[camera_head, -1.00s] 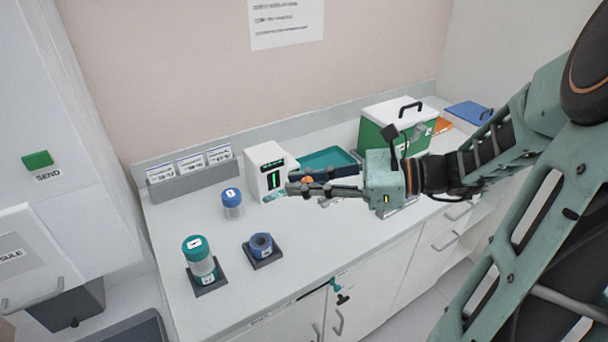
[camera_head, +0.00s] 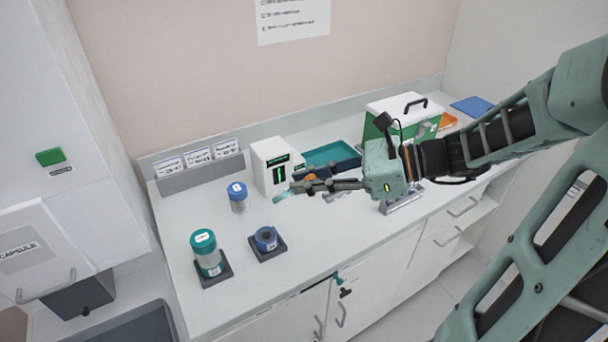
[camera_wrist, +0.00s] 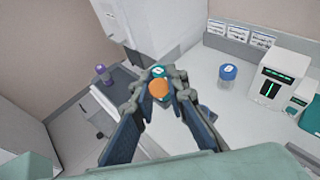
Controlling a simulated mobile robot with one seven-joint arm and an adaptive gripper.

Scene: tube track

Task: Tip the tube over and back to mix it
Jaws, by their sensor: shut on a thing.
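My gripper (camera_head: 301,187) is shut on a small tube, held above the counter in front of the white device. The tube's pale blue end (camera_head: 280,197) points down and left in the head view, so it looks tilted. Its orange cap (camera_wrist: 158,89) shows between the fingertips in the wrist view. The fingers hide the middle of the tube, and its contents are too small to make out.
A white device (camera_head: 277,165) with a green display stands behind the gripper. A blue-capped jar (camera_head: 238,196), a teal-capped jar (camera_head: 207,253) and a blue ring-shaped holder (camera_head: 266,240) stand to the left. A teal tray (camera_head: 331,155) and green-white box (camera_head: 402,112) lie behind.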

